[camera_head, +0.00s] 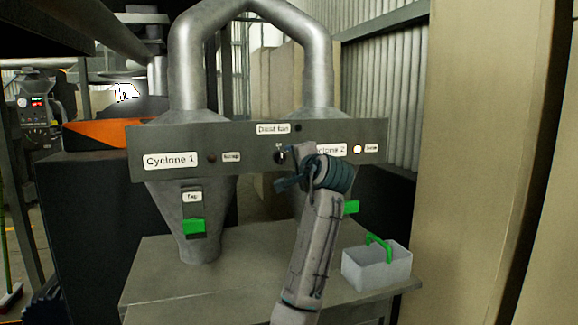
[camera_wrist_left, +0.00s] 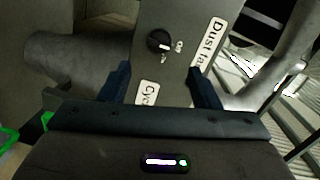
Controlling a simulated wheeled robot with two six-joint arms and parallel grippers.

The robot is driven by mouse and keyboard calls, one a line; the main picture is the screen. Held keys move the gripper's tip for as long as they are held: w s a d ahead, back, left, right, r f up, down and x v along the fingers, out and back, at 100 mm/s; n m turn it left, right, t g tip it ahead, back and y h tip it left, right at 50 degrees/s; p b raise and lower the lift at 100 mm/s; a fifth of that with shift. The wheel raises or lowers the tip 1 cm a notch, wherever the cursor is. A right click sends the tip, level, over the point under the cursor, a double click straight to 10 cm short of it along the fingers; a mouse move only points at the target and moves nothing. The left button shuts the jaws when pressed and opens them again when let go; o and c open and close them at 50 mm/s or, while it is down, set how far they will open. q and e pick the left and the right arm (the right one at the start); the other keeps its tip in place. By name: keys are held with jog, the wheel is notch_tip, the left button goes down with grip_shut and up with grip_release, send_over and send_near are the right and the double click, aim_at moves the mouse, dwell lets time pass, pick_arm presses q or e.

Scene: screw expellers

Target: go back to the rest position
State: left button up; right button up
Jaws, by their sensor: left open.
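My left gripper (camera_head: 292,170) is raised in front of the grey control panel (camera_head: 262,146), near the dark rotary knob (camera_head: 281,157) under the Dust fan label (camera_head: 273,129). In the left wrist view its two dark fingers (camera_wrist_left: 160,88) are apart, with nothing between them but the panel behind. The knob (camera_wrist_left: 158,41) shows beyond the fingertips, apart from them. My left forearm hides part of the Cyclone 2 label (camera_head: 331,149) and much of the right cyclone. My right gripper is not in view.
A grey bench (camera_head: 150,279) stands below the panel. On it is a pale box with a green handle (camera_head: 376,267). The left cyclone (camera_head: 206,231) has a green tap (camera_head: 194,226). A lamp by Cyclone 2 (camera_head: 357,149) is lit. A beige wall (camera_head: 475,160) stands at right.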

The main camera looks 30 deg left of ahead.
pick_arm(q)
jog(key=shift+s+d, duration=0.35)
dwell(0.3)
